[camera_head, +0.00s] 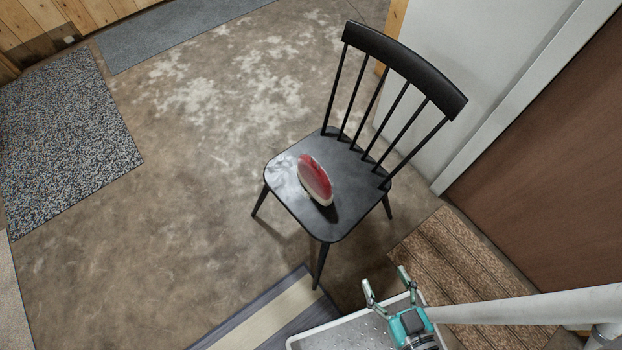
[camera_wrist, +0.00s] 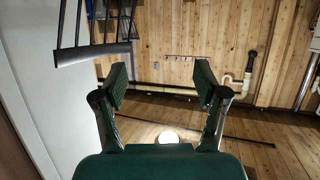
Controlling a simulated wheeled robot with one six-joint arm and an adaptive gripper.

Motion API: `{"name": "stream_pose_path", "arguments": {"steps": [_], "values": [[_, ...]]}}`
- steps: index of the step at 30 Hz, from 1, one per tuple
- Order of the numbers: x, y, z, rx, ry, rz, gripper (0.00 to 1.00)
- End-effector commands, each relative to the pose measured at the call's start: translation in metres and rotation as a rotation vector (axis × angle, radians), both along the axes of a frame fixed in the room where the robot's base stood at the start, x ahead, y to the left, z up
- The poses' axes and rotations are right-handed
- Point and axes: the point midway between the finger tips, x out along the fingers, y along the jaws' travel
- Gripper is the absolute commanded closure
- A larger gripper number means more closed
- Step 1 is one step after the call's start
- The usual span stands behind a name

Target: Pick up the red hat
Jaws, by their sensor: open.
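The red hat (camera_head: 314,178), red with a whitish rim, rests on the seat of a black chair (camera_head: 405,72). My gripper (camera_head: 386,280) is open and empty at the lower right of the head view, in front of the chair and apart from the hat. In the wrist view my gripper (camera_wrist: 161,82) shows its two fingers spread, with nothing between them. The hat does not show in the wrist view. Part of the black chair (camera_wrist: 92,53) shows there at the upper left.
A light grey tray (camera_head: 345,333) lies below my gripper, partly hidden by it. A brown mat (camera_head: 460,265) is to its right, by a white wall (camera_head: 480,60) and brown door (camera_head: 550,150). A striped mat (camera_head: 262,318) lies in front. Open concrete floor (camera_head: 170,230) extends left.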

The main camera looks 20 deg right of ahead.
Motion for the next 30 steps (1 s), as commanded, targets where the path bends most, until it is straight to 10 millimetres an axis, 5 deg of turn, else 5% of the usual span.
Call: {"name": "stream_pose_path", "arguments": {"steps": [6,15,22,30], "values": [[0.058,-0.004,-0.069,-0.018,0.101,0.002,0.28],[0.150,-0.007,-0.138,-0.027,0.238,0.061,0.28],[0.229,-0.010,-0.164,-0.032,0.326,0.146,0.28],[0.310,-0.017,-0.167,-0.036,0.400,0.266,0.28]]}}
